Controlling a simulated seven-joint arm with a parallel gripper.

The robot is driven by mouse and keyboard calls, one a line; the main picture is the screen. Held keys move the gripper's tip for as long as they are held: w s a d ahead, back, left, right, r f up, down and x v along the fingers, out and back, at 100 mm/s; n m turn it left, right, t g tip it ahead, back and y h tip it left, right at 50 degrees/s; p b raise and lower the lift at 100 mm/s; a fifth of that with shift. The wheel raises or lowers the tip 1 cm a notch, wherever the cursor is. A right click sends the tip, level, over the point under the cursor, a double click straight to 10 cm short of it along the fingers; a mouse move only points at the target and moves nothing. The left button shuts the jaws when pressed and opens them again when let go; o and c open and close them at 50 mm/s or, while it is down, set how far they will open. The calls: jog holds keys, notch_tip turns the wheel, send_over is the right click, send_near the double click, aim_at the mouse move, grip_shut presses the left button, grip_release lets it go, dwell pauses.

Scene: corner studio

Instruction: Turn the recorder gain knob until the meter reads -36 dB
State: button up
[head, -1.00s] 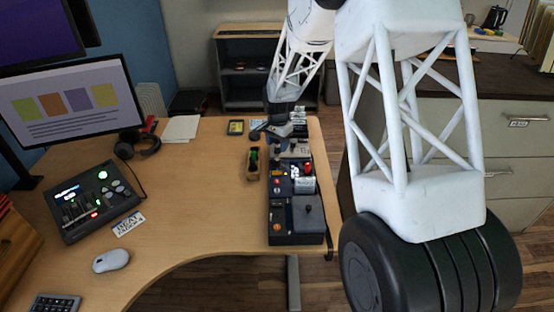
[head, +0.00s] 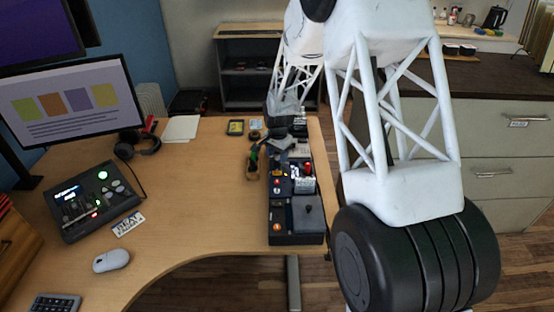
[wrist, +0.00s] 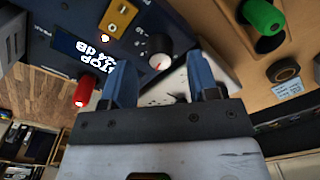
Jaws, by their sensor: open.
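In the wrist view a dark blue panel carries a small display (wrist: 85,50) with upside-down white text; I make out "STOP" and "dB", but not the number. To its right is a round knob (wrist: 160,53) with a white face and black side, which I take for the gain knob. My gripper (wrist: 163,82) is open, its two blue fingers apart and pointing towards the panel; the knob shows just beyond the gap, not clearly touched. In the head view my gripper (head: 272,145) is over the far part of the device row, hiding the knob and display.
In the wrist view, a red-capped part (wrist: 82,92), a yellow connector plate (wrist: 120,14) and a green-capped part (wrist: 264,15) lie around the fingers. In the head view, a device row (head: 296,238) lines the desk's right edge. The desk middle (head: 195,205) is clear.

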jog(key=shift+f, duration=1.2)
jog(key=c, duration=0.9)
jog(key=shift+n, duration=3.2)
